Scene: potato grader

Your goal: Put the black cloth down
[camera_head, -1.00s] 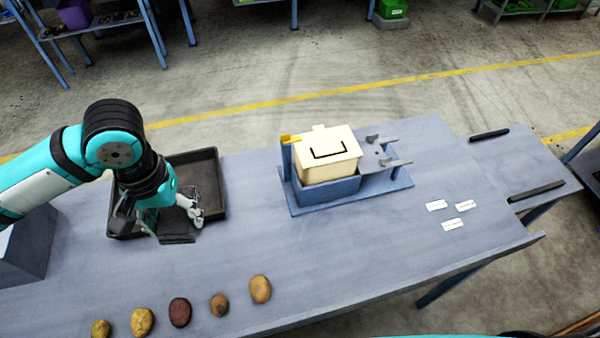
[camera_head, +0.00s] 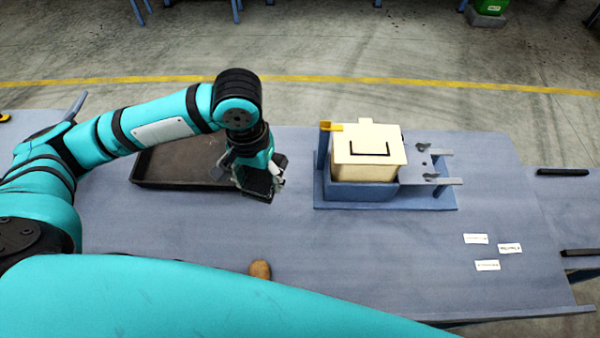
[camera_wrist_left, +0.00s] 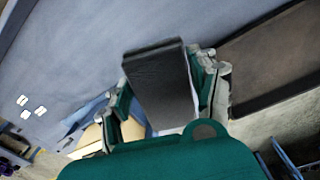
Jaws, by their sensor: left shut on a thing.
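The black cloth (camera_wrist_left: 160,82) is a dark, flat folded piece between the fingers of my left gripper (camera_wrist_left: 163,95) in the left wrist view. In the head view my left gripper (camera_head: 262,188) is shut on the cloth, beside the right end of the dark tray (camera_head: 165,184). The cloth there is small and mostly hidden by the fingers. Bare table (camera_head: 300,230) lies below and around it; I cannot tell the cloth's exact height above it. My right gripper is not in view.
A cream box (camera_head: 370,160) sits in a blue-grey fixture (camera_head: 385,200) to the right of the gripper. One brown potato (camera_head: 260,270) shows at the front, partly cut off by my teal body. White labels (camera_head: 487,265) lie at right. Table between fixture and potato is clear.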

